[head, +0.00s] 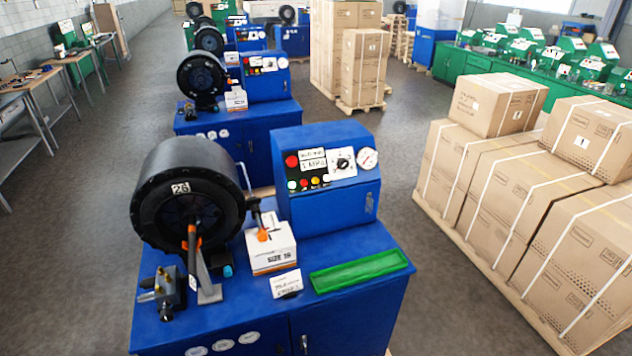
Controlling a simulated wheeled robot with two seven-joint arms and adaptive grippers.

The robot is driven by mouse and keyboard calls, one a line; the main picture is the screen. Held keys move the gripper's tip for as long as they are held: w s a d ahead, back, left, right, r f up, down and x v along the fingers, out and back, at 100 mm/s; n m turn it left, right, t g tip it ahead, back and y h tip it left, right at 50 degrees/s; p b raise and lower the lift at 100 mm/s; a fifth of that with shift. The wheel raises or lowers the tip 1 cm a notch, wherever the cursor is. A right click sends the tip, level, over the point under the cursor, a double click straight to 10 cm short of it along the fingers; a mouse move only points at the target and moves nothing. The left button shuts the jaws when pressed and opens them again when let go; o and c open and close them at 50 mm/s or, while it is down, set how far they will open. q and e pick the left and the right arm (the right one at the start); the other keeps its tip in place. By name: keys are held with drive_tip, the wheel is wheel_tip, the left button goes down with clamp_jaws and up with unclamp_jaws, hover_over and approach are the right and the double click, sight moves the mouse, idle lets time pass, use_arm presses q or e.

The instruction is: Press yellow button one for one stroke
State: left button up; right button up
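The nearest blue crimper machine (345,240) stands in the middle of the head view, with a black round crimping head (160,195) marked 26 on its left. Its control panel (340,165) faces me on the upright blue box at the right of the machine. A yellow button (315,181) sits in the panel's lower row, among small coloured buttons. A larger red button (292,161), a black dial (343,161) and a round gauge (367,158) are above that row.
A white box (271,256), a label card (286,284) and a green tray (360,271) are on the machine's top. Strapped cartons (500,200) on a pallet stand at the right. Further crimpers (240,85) line up behind. Open floor (70,240) lies at the left.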

clamp_jaws()
idle(0.5)
idle(1.2)
